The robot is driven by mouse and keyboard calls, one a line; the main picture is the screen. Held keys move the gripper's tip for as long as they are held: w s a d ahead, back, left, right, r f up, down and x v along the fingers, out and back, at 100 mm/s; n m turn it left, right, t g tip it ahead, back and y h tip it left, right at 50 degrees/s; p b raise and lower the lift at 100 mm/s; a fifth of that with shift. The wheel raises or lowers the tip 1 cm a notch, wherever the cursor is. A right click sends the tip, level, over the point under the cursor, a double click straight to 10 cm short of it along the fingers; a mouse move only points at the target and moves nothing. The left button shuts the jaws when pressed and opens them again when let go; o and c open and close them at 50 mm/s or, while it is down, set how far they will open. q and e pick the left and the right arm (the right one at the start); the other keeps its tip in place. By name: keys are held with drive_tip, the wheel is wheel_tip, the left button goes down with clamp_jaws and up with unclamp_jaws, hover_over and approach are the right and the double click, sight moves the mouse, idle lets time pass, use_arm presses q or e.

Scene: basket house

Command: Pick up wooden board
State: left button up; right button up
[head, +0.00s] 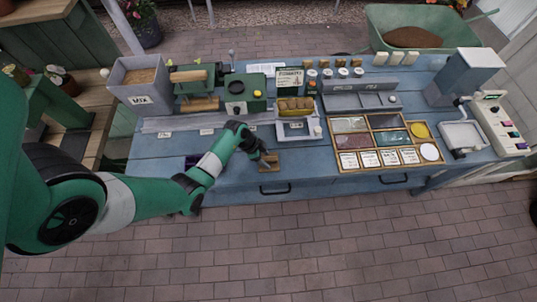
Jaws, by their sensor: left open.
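A small brown wooden board (272,166) lies on the blue workbench (320,182) near its front edge, just above a drawer handle. My left gripper (262,155) reaches in from the left with its fingers at the board. It is open. The fingers cover part of the board, and I cannot tell whether they touch it. My right gripper is not in view.
A divided wooden tray (387,142) stands right of the board. A grey scale (298,130) holding a yellow tray is behind it. A green press (196,88), a green machine (245,92) and a grey bin (140,84) stand at the back left.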

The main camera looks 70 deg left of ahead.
sight(270, 159)
use_arm(q)
drive_tip(key=shift+w+f, duration=0.1)
drive_tip(key=shift+f, duration=0.05)
clamp_jaws()
idle(0.4)
drive_tip(key=shift+r+p, duration=0.45)
drive_tip(key=shift+r, duration=0.2)
drive_tip(key=r+p, duration=0.2)
drive_tip(key=r, duration=0.1)
drive_tip(key=shift+s+d+r, duration=0.1)
drive_tip(key=shift+s+d, duration=0.05)
drive_tip(key=shift+s, duration=0.05)
drive_tip(key=s+d+r+p, duration=0.6)
drive_tip(key=s+r, duration=0.2)
drive_tip(key=s, duration=0.4)
drive_tip(key=shift+r, duration=0.3)
